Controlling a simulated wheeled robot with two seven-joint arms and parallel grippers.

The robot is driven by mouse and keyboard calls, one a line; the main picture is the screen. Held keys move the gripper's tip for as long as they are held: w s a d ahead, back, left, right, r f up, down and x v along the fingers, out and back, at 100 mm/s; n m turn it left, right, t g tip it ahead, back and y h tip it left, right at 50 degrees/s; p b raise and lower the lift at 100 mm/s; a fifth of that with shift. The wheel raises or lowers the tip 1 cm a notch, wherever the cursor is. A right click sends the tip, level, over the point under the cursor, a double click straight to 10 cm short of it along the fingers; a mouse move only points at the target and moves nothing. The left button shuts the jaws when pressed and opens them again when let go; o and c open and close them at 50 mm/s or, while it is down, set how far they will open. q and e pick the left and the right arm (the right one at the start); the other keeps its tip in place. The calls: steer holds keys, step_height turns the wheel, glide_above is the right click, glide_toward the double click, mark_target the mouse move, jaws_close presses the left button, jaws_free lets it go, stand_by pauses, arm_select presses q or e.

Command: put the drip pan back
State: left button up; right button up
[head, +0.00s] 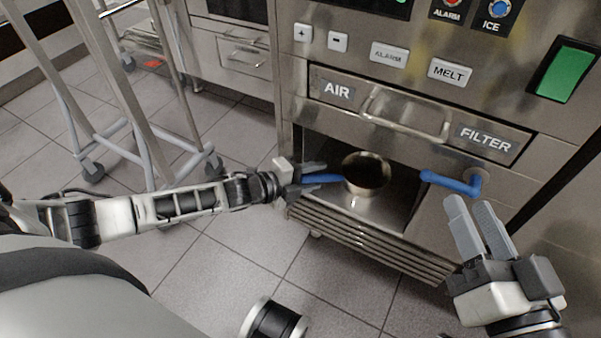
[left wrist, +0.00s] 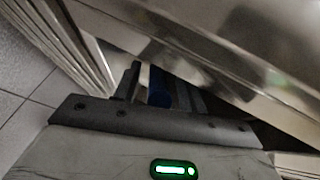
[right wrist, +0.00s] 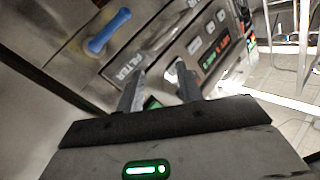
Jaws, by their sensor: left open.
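The drip pan (head: 367,174) looks like a round metal pan with a blue handle (head: 321,179). It sits in the open bay under the air filter drawer, its handle pointing left. My left gripper (head: 312,179) is at the handle with its jaws open. In the left wrist view the blue handle (left wrist: 158,88) shows between the fingers; I cannot tell whether they touch it. The pan's lower part is partly hidden in shadow. My right gripper (head: 478,225) is open and empty, in front of the machine's right side, below the blue lever (head: 450,183).
The bay's metal floor (head: 375,213) is bare around the pan, above a slatted grille (head: 370,244). The filter drawer handle (head: 405,117) juts out above the bay. A wheeled metal rack (head: 140,130) stands at left. Tiled floor (head: 235,250) is clear before the machine.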

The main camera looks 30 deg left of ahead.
arm_select(q)
steer(key=p+v, duration=0.1)
steer(key=v, duration=0.2)
steer(key=shift+d, duration=0.1)
steer(key=p+v, duration=0.3)
steer(key=v, duration=0.6)
arm_select(e)
steer(key=f, duration=0.1)
steer(key=f+g+h, duration=0.1)
steer(key=s+f+g, duration=0.1)
steer(key=shift+s+d+h, duration=0.1)
steer(key=shift+d+h, duration=0.15)
steer(key=shift+h, duration=0.15)
arm_select(q)
steer(key=shift+r+p, duration=0.15)
steer(key=shift+p, duration=0.2)
arm_select(e)
steer(key=shift+r, duration=0.1)
